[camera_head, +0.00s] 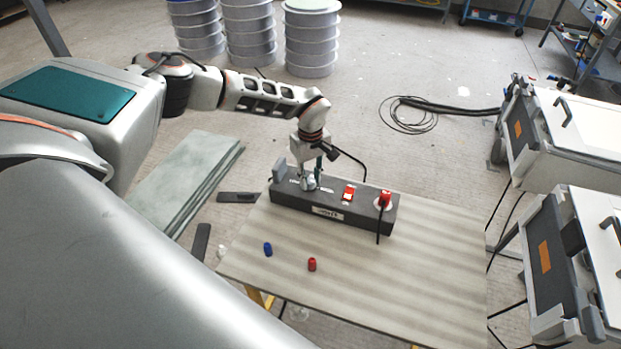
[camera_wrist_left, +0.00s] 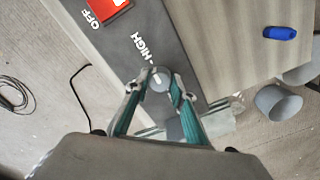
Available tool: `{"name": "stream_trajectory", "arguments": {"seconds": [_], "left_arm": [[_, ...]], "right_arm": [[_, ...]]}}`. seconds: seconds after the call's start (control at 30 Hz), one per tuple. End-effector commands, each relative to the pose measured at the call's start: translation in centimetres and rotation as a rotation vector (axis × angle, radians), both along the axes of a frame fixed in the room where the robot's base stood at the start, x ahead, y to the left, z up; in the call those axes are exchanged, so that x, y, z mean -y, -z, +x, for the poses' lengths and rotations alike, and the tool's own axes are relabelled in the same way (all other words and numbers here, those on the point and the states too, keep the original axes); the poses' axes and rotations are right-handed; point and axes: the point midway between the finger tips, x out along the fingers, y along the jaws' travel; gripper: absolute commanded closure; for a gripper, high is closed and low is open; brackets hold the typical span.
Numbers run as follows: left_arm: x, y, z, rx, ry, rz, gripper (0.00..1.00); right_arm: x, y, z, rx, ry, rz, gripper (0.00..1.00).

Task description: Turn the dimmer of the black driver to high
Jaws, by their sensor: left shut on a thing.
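The black driver (camera_head: 361,218) is a long dark box on the table. Its dimmer is a small round grey knob (camera_wrist_left: 160,79) with a white pointer mark, near the white word HIGH in the left wrist view. My left gripper (camera_head: 309,183) points down over the driver; its teal-lined fingers (camera_wrist_left: 155,92) are shut on the knob from both sides. The fingers hide part of the knob and the lettering near it. A red switch (camera_head: 348,193) sits on the driver's top and shows beside the word OFF in the left wrist view (camera_wrist_left: 107,9). My right gripper is out of view.
The table (camera_head: 430,270) is clear at the front right. A blue cap (camera_head: 267,249) and a red cap (camera_head: 312,264) lie in front of the driver. A red plug (camera_head: 384,199) with a hanging black cable stands at the driver's right end. White-lidded cases (camera_head: 580,220) stand right.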

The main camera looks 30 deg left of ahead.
Motion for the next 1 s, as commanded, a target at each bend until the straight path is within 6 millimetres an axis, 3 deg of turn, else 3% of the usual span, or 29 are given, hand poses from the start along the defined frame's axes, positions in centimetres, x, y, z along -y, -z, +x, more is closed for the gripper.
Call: {"name": "stream_trajectory", "arguments": {"seconds": [0.13, 0.17, 0.2, 0.67, 1.0], "left_arm": [[0.0, 0.1, -0.1, -0.001, 0.002, 0.0, 0.97], [0.0, 0.1, 0.0, -0.001, 0.002, 0.0, 0.68], [0.0, 0.0, 0.0, -0.001, 0.002, 0.0, 0.59], [0.0, -0.8, 0.1, 0.001, -0.001, 0.0, 0.59], [0.0, -7.2, 0.1, 0.004, 0.0, 0.0, 0.59]], "right_arm": [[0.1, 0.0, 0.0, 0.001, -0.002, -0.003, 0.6], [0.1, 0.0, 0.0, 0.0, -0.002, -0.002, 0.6], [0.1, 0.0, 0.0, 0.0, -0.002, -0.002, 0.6], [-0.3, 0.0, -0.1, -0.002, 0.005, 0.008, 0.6], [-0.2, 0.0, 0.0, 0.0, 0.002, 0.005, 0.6]]}}
